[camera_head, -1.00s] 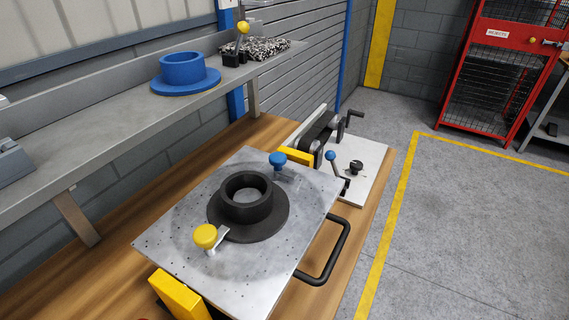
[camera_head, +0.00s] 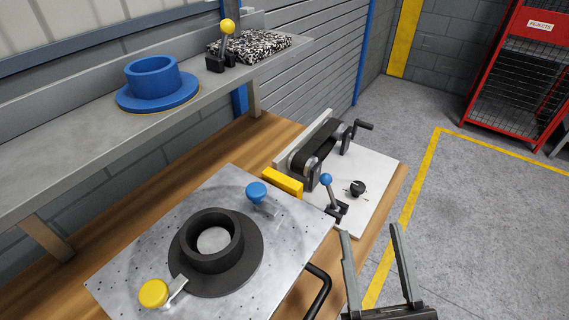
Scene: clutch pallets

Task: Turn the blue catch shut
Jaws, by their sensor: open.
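The blue catch (camera_head: 257,192) is a round blue knob with a short metal tongue. It stands on the metal plate (camera_head: 120,270) near its far right edge, behind the black flanged ring (camera_head: 181,248). The tongue points toward the lower right, away from the ring, and appears clear of the flange. A yellow catch (camera_head: 153,292) stands at the near left of the plate, with its tongue reaching the ring's flange. My gripper (camera_head: 372,232) is open and empty at the lower right, right of the plate and apart from the blue catch.
A white board (camera_head: 375,185) behind the plate carries a belt unit with a crank and a blue-knobbed lever (camera_head: 327,180). A yellow block (camera_head: 282,181) stands at the plate's far edge. A black handle (camera_head: 318,290) is on its right side. A shelf (camera_head: 60,190) holds a blue flanged ring (camera_head: 152,80).

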